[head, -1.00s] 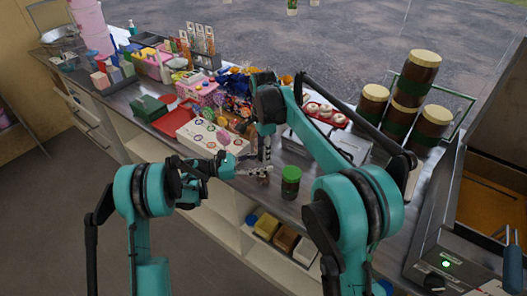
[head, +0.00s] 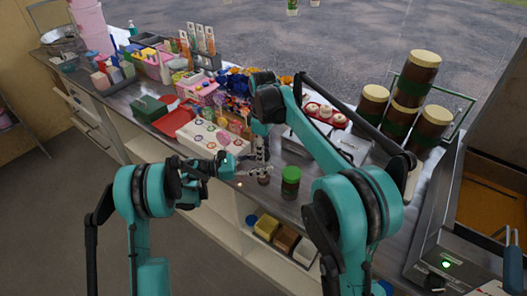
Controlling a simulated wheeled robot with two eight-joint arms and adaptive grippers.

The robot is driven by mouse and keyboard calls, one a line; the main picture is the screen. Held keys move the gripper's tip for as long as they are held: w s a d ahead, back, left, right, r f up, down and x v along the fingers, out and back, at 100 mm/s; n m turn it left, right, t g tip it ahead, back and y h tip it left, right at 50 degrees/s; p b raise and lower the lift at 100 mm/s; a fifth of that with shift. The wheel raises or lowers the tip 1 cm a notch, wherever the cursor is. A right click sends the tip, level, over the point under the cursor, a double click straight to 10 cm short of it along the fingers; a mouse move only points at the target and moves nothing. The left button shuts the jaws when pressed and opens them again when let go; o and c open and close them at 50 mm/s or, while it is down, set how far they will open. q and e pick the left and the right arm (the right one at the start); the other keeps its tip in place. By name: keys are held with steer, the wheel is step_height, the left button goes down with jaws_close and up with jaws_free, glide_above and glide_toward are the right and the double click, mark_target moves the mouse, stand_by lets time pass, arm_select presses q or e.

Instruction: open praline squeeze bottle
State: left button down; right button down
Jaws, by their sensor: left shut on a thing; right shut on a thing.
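A small brown bottle (head: 263,179), which I take for the praline squeeze bottle, is at the front edge of the counter, between my two grippers. My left gripper (head: 244,172) reaches in from the left, shut on the bottle's side. My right gripper (head: 262,160) points down from above, shut on the bottle's top. The fingers hide most of the bottle, and I cannot tell whether its cap is on or off. A brown jar with a green lid (head: 290,182) stands upright just to the right, apart from both grippers.
A white box with round coloured sweets (head: 207,138) and a red tray (head: 176,118) lie to the left. Large brown jars with cream lids (head: 408,90) are stacked at the right, beside a metal fryer-like unit (head: 450,245).

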steer(key=shift+n, duration=0.5)
steer(key=shift+r, duration=0.15)
steer(key=shift+r, duration=0.95)
steer(key=shift+r, duration=0.1)
steer(key=shift+r, duration=1.95)
arm_select(q)
steer(key=c, duration=0.7)
jaws_free()
steer(key=shift+c, duration=0.2)
